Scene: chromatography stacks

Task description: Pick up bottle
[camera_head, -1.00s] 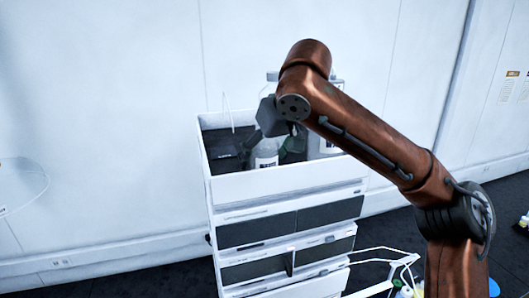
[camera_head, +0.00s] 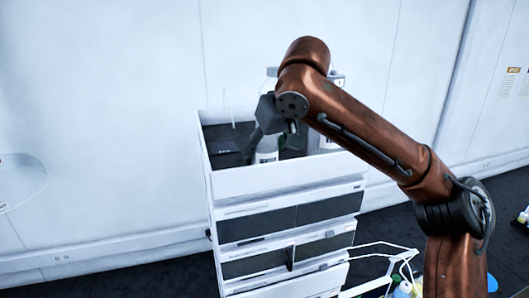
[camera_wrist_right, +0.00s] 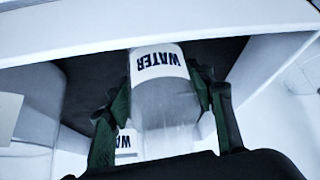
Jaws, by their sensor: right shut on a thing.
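A clear bottle (camera_head: 266,156) with a white label stands in the open top tray (camera_head: 285,181) of the white stack. In the right wrist view the bottle (camera_wrist_right: 160,62) shows a label reading "WATER". My right gripper (camera_head: 268,142) reaches down over the tray and is shut on this bottle. Its green-padded fingers (camera_wrist_right: 160,90) lie on either side of the bottle in the wrist view. My wrist and forearm hide part of the bottle in the head view. My left gripper is not in view.
Larger bottles stand behind, partly hidden by my arm; one clear bottle (camera_head: 338,88) shows at right. Below are grey-fronted modules (camera_head: 256,228). A white wall (camera_head: 110,110) stands behind.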

